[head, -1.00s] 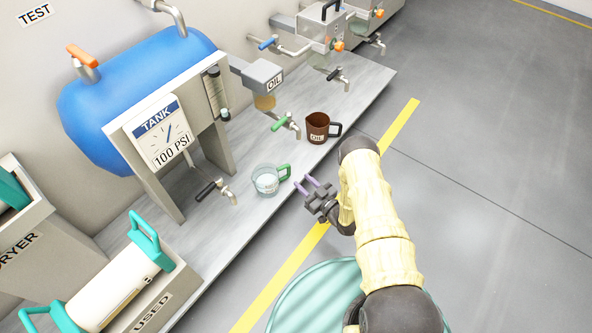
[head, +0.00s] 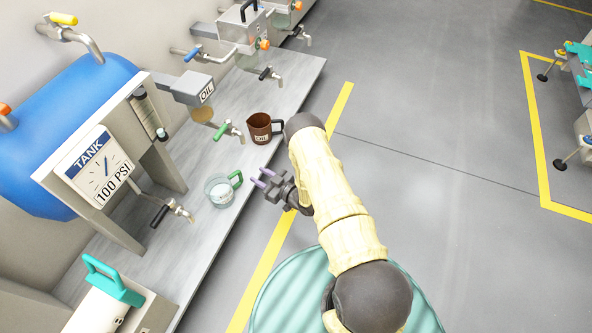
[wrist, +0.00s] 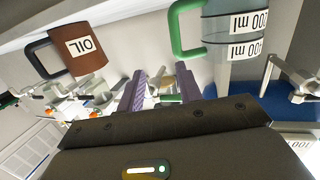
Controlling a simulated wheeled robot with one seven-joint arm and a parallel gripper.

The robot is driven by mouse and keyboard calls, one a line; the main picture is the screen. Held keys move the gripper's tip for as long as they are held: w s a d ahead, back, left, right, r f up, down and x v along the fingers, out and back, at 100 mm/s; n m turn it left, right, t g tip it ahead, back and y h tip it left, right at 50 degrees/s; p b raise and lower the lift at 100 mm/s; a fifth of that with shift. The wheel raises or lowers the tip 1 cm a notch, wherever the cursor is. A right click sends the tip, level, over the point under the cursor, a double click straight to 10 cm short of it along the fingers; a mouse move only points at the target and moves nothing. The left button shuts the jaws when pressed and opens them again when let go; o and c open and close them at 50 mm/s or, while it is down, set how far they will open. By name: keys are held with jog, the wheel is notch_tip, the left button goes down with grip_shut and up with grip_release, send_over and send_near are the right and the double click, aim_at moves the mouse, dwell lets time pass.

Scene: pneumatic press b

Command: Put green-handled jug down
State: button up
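The green-handled jug (head: 219,193) is clear and stands upright on the grey bench near its front edge. Its green handle (head: 236,179) points right, towards my gripper. My gripper (head: 263,178) has two purple fingers spread apart with nothing between them. It is just off the bench's front edge, a small gap from the handle. In the wrist view, which is upside down, the jug (wrist: 234,35) and its handle are at the top right, beyond the open fingers (wrist: 160,88). The jug's contents are unclear.
A brown OIL jug (head: 260,128) with a black handle stands further along the bench (head: 215,240). A green-levered tap (head: 229,130) and a black-levered tap (head: 172,211) stick out near the clear jug. The blue tank (head: 60,140) stands behind. The floor to the right is open.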

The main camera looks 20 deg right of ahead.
jog(key=w+d+r+m+g+h, duration=0.1)
jog(key=w+d+r+h, duration=0.15)
jog(key=r, duration=0.25)
jog(key=w+d+r+g+h, duration=0.1)
jog(key=w+r+h, duration=0.1)
jog(key=w+r, duration=0.3)
jog(key=s+d+r+m+g+h, duration=0.2)
jog(key=s+d+r+h, duration=0.2)
jog(key=r, duration=0.6)
jog(key=s+r+m+g, duration=0.1)
jog(key=s+r, duration=0.3)
jog(key=s, duration=0.5)
jog(key=s+d+r+m+g+h, duration=0.1)
jog(key=s+r+m+g, duration=0.1)
jog(key=s+r, duration=0.3)
jog(key=s+d+r+m+g+h, duration=0.1)
jog(key=s+r, duration=0.4)
jog(key=s, duration=0.7)
jog(key=m+g, duration=0.1)
jog(key=g, duration=0.1)
jog(key=shift+s+g, duration=0.3)
jog(key=shift+s, duration=0.05)
jog(key=shift+d, duration=0.1)
